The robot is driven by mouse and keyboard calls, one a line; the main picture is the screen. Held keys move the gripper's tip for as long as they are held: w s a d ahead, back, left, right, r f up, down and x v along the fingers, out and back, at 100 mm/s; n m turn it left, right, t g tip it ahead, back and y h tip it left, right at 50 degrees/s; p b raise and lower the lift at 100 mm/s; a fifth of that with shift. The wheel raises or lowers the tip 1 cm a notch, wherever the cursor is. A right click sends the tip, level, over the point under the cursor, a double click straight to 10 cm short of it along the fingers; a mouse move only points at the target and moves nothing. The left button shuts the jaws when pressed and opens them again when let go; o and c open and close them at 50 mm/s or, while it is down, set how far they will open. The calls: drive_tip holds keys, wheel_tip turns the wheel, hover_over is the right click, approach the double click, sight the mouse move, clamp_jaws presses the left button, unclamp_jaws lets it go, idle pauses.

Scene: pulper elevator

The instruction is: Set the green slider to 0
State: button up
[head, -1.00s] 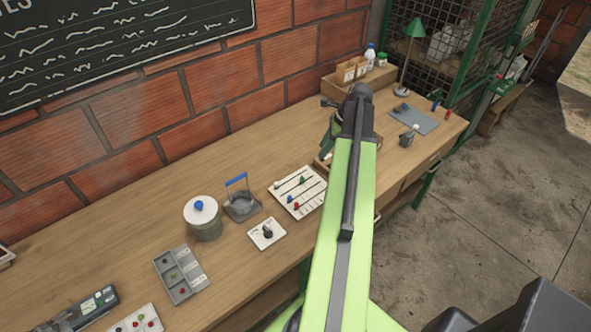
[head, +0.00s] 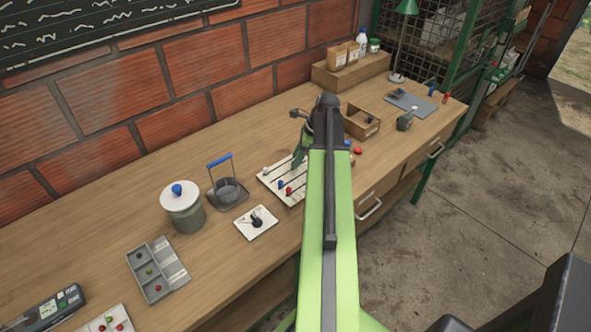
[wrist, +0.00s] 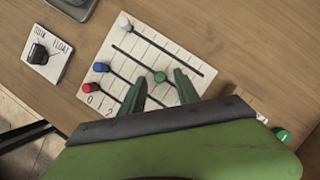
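The slider panel (wrist: 190,57) is a white board on the bench with several dark slots and the numbers 0 and 2 readable at its lower left edge. The green slider knob (wrist: 160,77) stands partway along its slot, away from the 0 end. My gripper (wrist: 159,74) is open, with one finger on each side of the green knob and small gaps showing. I cannot tell how high the fingertips are. The white (wrist: 123,19), blue (wrist: 100,67) and red (wrist: 90,87) knobs sit toward the left ends of their slots. In the head view, my gripper (head: 299,150) hides the green knob.
A white switch plate (head: 256,222) with a black knob lies left of the panel. A tray with a blue handle (head: 228,190) and a lidded pot (head: 183,210) stand farther left. An open wooden box (head: 362,122) stands right of my arm.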

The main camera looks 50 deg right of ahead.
drive_tip(key=shift+w+a+f, duration=0.15)
drive_tip(key=shift+f, duration=0.35)
clamp_jaws()
idle(1.1)
